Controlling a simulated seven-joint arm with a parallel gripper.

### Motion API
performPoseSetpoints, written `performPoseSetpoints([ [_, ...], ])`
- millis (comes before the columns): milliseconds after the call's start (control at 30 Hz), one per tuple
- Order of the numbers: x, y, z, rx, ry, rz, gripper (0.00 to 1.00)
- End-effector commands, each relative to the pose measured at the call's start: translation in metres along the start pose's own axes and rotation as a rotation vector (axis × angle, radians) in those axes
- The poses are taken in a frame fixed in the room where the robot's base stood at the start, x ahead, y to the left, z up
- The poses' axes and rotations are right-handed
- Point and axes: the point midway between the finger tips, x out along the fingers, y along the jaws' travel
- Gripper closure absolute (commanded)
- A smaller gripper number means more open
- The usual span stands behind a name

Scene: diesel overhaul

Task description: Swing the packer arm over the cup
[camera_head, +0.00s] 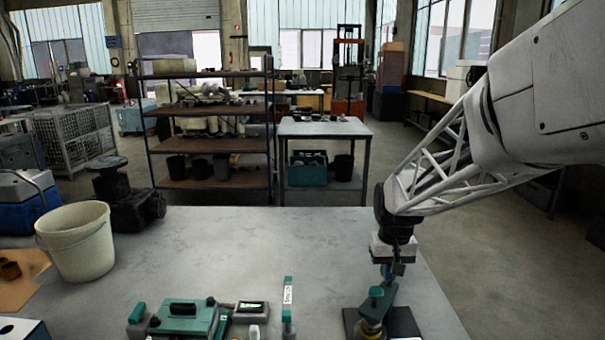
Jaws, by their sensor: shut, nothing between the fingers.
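A teal arm (388,291), which looks like the packer arm, stands on a dark base plate (404,322) near the front right of the bench. A brassy round piece (370,329), perhaps the cup, is low at the front of that plate, below a teal knob-like part (376,298). The bottom frame edge cuts it close, so I cannot tell how the arm lines up with it. My gripper (398,268) points down directly above the teal arm, its fingers shut and empty. Whether the fingertips touch the teal arm cannot be told.
A teal device (185,318) with a black handle sits at the front centre, beside a small display box (251,308) and an upright teal labelled piece (288,305). A cream bucket (76,243) and dark machine part (128,200) stand left. The bench middle (270,240) is clear.

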Motion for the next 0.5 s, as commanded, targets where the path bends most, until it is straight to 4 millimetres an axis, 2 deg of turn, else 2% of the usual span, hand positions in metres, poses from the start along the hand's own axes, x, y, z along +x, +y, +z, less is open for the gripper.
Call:
performPoseSetpoints([
  [233,-0.007,0.0,0.0,0.0,0.0,0.0,1.0],
  [500,-0.026,0.0,0.0,0.0,0.001,0.0,1.0],
])
